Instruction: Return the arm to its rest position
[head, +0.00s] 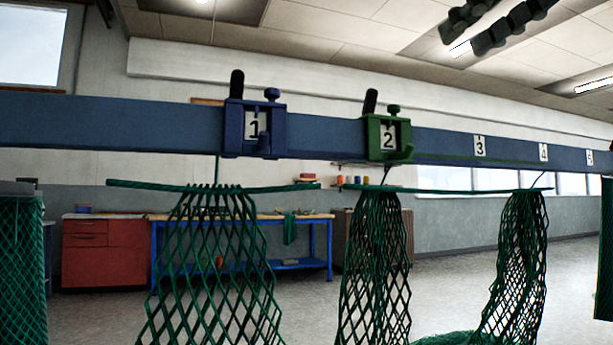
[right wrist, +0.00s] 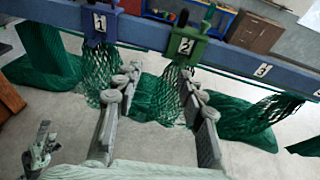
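My right gripper (head: 490,28) shows dark at the top right of the head view, high above the blue beam. In the right wrist view its two grey fingers (right wrist: 158,98) stand wide apart with nothing gripped between them. A green net hangs behind the gap, farther off. A grey jointed part (right wrist: 42,148) at the lower left of the right wrist view may be my left gripper; its opening cannot be told. The left gripper does not show in the head view.
A blue beam (head: 320,128) crosses with numbered plates, a blue clamp (head: 232,128) at 1 and a green clamp (head: 374,140) at 2. Green nets (head: 215,270) hang below it and spread on the floor. A red cabinet (head: 85,260) and blue bench stand behind.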

